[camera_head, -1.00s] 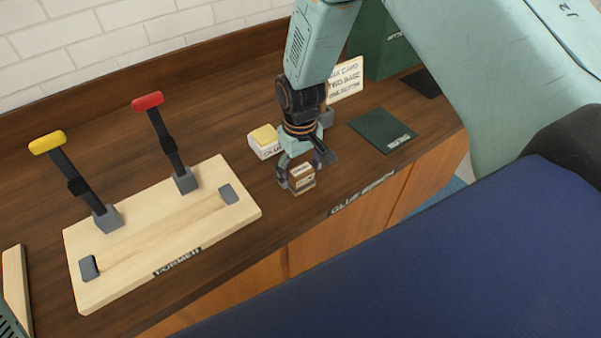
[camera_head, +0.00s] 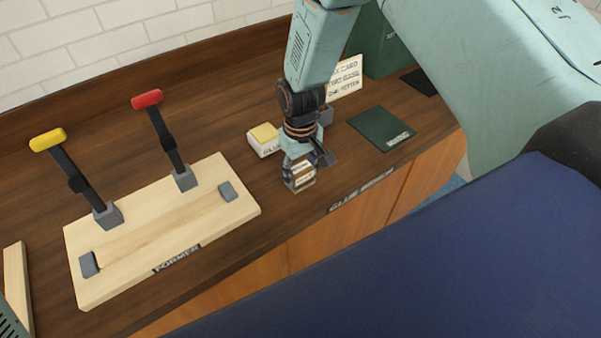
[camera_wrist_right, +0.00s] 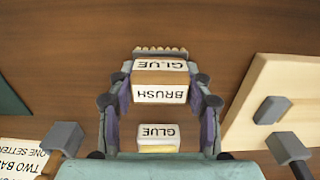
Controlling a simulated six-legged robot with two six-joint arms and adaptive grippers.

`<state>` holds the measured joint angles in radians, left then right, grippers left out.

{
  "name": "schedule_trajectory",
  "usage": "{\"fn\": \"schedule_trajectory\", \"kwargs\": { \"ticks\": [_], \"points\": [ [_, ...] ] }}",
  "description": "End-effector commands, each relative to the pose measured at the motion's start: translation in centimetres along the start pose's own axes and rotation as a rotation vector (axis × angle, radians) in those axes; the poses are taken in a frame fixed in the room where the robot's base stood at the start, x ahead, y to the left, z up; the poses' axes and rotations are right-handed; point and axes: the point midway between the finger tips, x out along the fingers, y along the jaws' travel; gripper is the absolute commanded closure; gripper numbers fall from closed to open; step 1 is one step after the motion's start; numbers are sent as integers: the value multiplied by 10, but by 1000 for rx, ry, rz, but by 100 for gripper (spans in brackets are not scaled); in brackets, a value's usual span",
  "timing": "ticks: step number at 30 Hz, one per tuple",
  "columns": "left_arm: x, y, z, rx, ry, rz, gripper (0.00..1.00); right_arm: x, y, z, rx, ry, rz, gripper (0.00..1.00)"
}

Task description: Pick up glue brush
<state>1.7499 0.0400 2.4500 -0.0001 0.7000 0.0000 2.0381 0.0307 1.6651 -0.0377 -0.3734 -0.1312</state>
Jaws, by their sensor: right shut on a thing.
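The glue brush (camera_head: 301,178) is a small block with white labels, standing on the brown wooden bench below my right gripper (camera_head: 300,170). In the right wrist view the glue brush (camera_wrist_right: 160,80) reads "GLUE BRUSH" and has a row of bristles along its far edge. My right gripper (camera_wrist_right: 160,88) has a finger against each side of it and is shut on it. In the head view it still appears at bench level; I cannot tell whether it touches the bench. My left gripper does not clearly show.
A white glue box with a yellow top (camera_head: 264,139) stands just behind the gripper. The pale former board (camera_head: 165,230) with red and yellow levers is to the left.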

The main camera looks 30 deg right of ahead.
Motion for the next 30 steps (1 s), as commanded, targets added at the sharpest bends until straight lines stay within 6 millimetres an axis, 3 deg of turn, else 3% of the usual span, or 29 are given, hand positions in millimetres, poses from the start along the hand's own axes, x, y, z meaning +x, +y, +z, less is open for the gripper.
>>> {"fn": "schedule_trajectory", "kwargs": {
  "ticks": [11,24,30],
  "points": [
    [1,0,0,0,0,0,60,-7,0,-1,0,2,0,82],
    [6,0,0,0,0,0,60,-83,0,-1,0,5,1,82],
    [6,0,0,0,0,0,60,-99,0,0,0,0,0,82]
  ]
}}
